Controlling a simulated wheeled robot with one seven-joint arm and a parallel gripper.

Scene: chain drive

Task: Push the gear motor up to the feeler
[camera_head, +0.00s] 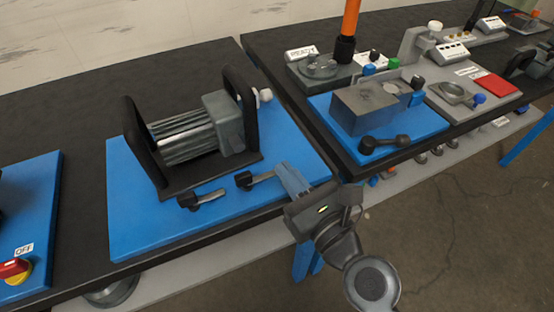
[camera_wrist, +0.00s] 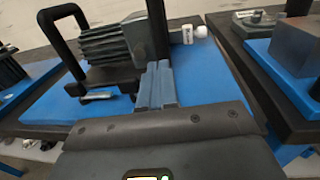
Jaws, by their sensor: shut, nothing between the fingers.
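The gear motor (camera_head: 185,138) has a grey ribbed body and a grey gearbox (camera_head: 222,122). It sits on a black base between two upright black handles, on a blue plate. The ribbed body also shows in the wrist view (camera_wrist: 105,47). A small white-ended part (camera_head: 265,95) stands just beyond the right handle, and it shows in the wrist view (camera_wrist: 187,34); I cannot tell for sure that it is the feeler. My gripper (camera_head: 282,167) is shut and empty, low over the plate's front right part, in front of the base. Its fingertips (camera_wrist: 160,66) point towards the gearbox end.
Two clamp levers (camera_head: 202,199) (camera_head: 255,179) lie along the base's front edge, the right one close to my fingers. A second blue plate (camera_head: 425,125) with a grey block (camera_head: 363,108) is to the right. The blue plate's front left (camera_head: 140,225) is clear.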

